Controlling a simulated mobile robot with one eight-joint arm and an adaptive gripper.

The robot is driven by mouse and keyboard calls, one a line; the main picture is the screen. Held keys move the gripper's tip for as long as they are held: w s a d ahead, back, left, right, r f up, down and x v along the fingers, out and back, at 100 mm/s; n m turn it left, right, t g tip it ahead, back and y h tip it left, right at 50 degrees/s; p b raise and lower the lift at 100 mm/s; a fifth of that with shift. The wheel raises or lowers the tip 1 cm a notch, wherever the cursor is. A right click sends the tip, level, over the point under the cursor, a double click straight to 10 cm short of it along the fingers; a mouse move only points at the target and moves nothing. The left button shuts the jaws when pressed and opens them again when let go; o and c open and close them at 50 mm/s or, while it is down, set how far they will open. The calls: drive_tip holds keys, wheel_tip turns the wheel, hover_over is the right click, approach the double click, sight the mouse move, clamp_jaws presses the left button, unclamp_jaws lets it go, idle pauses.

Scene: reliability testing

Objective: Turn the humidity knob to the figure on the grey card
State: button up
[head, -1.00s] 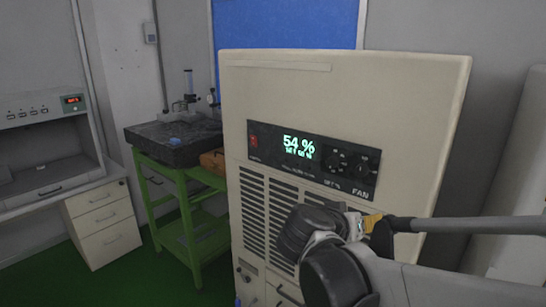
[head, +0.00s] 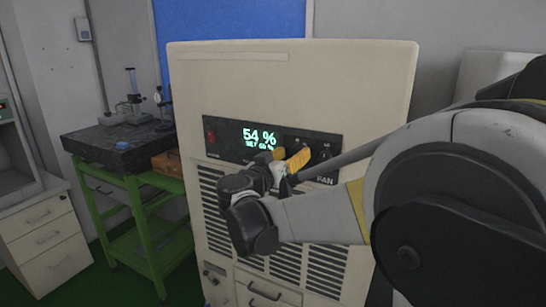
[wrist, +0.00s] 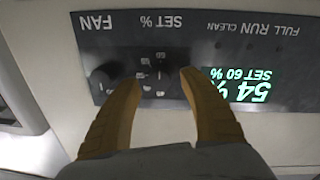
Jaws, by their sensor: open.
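The humidity knob (wrist: 158,82), black and marked SET %, sits on the dark control panel (head: 221,139) of a cream cabinet. In the wrist view the panel appears upside down, with the knob between my two yellow fingers. My gripper (wrist: 159,78) is open around the knob, one fingertip on each side; I cannot tell whether they touch it. In the head view my gripper (head: 289,160) covers this knob. The green display (head: 259,137) reads 54 % with SET 60 % below; it also shows in the wrist view (wrist: 240,85). I see no grey card.
The FAN knob (wrist: 102,80) is close beside my left finger in the wrist view. A red switch (head: 211,137) is at the panel's left end. A green stand (head: 150,215) with a dark slab is left of the cabinet (head: 290,75).

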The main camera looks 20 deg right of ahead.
drive_tip(key=shift+w+d, duration=0.25)
drive_tip(key=shift+d, duration=0.05)
clamp_jaws()
